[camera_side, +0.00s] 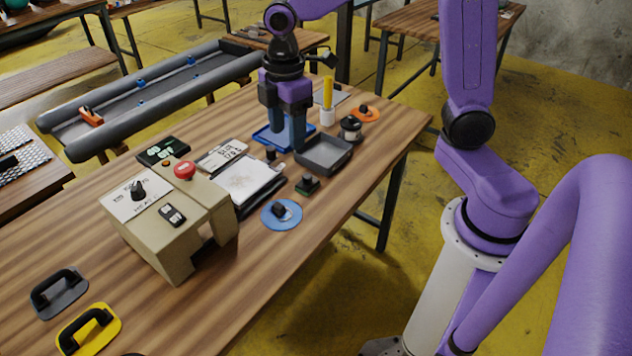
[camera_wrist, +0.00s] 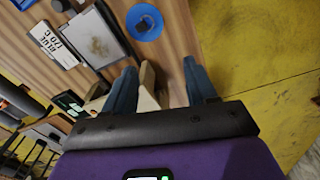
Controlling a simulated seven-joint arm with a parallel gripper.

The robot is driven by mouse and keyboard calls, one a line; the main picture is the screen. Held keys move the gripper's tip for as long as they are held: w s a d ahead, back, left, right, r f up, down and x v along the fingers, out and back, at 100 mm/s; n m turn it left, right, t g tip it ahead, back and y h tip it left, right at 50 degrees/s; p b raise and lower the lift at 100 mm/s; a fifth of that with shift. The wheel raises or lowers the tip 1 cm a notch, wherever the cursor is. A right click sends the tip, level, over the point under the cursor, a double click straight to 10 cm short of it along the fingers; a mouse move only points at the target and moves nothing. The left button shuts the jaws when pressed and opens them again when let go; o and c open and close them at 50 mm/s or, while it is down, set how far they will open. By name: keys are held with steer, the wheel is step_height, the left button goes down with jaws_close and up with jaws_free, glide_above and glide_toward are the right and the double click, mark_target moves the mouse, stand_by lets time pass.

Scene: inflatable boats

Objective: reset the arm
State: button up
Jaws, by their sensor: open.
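My gripper (camera_side: 287,134) points down over the far part of the wooden table (camera_side: 190,325), above or beside a blue tray (camera_side: 262,138) and close to a grey tray (camera_side: 345,157). Its two blue fingers also show in the wrist view (camera_wrist: 162,88), spread wide apart with nothing held between them. Part of the beige control box and the table's edge show behind the fingers in that view. My side view does not make clear how high the fingertips are above the table.
A beige control box (camera_side: 206,200) with a red button (camera_side: 184,170) stands mid-table. A white pad (camera_side: 245,180), blue disc (camera_side: 290,216), yellow-topped cylinder (camera_side: 327,100) and spool (camera_side: 350,129) lie around. Grey and yellow handled plates (camera_side: 112,321) are at the near left. The near right tabletop is bare.

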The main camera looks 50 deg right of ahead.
steer(key=s+d+m, duration=0.1)
steer(key=s, duration=1)
steer(key=s+d+f+m, duration=0.1)
steer(key=s+d, duration=0.1)
steer(key=s, duration=0.9)
steer(key=shift+d+f+m, duration=0.15)
steer(key=shift+d+m, duration=0.15)
